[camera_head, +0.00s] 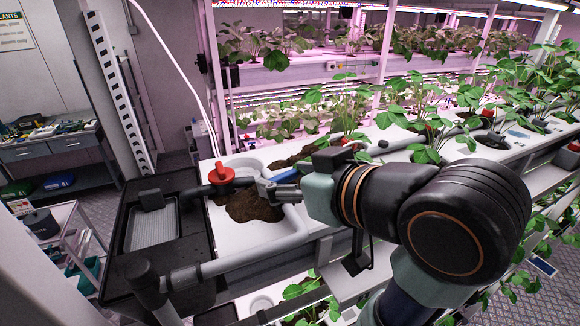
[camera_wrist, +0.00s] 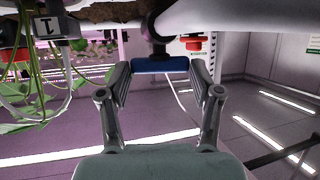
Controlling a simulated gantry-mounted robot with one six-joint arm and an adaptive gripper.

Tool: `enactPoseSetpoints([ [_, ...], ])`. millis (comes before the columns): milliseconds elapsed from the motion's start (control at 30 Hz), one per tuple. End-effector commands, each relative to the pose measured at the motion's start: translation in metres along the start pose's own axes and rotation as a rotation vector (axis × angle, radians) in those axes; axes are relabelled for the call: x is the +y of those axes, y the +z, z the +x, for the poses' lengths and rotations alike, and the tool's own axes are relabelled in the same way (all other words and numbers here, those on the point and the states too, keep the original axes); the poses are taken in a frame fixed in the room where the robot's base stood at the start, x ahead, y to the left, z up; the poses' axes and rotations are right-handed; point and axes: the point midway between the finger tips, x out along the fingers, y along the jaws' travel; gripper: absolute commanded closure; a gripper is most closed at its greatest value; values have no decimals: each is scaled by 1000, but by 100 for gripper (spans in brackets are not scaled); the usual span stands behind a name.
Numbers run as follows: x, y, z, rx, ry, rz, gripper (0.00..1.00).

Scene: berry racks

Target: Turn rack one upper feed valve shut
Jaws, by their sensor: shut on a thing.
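A blue bar handle (camera_wrist: 160,64) on a dark stem sits between my fingertips in the wrist view. My gripper (camera_wrist: 160,72) is shut on it, one finger at each end. The bar lies sideways in the picture, roughly along the pale pipe (camera_wrist: 235,15) beside it.
A tag marked 1 (camera_wrist: 47,27) is at the upper left of the wrist view. A black tank (camera_head: 190,272) and grey pipe (camera_head: 255,252) lie left and in front of my gripper. Plants (camera_head: 425,115) crowd the right side. A brown soil patch (camera_head: 248,208) lies beneath my gripper.

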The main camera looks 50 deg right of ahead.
Motion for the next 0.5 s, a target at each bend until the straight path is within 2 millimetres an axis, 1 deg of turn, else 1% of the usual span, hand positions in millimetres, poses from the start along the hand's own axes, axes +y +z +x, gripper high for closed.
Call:
enactPoseSetpoints([
  [267, -1, -1, -1, 5, -1, -3, 70],
  [300, 0, -1, -1, 5, -1, -4, 31],
  [367, 0, -1, 0, 4, -1, -3, 21],
  [400, 0, -1, 0, 4, -1, -3, 14],
  [433, 0, -1, 0, 4, -1, -3, 10],
  [500, 0, 0, 0, 3, -1, -3, 10],
])
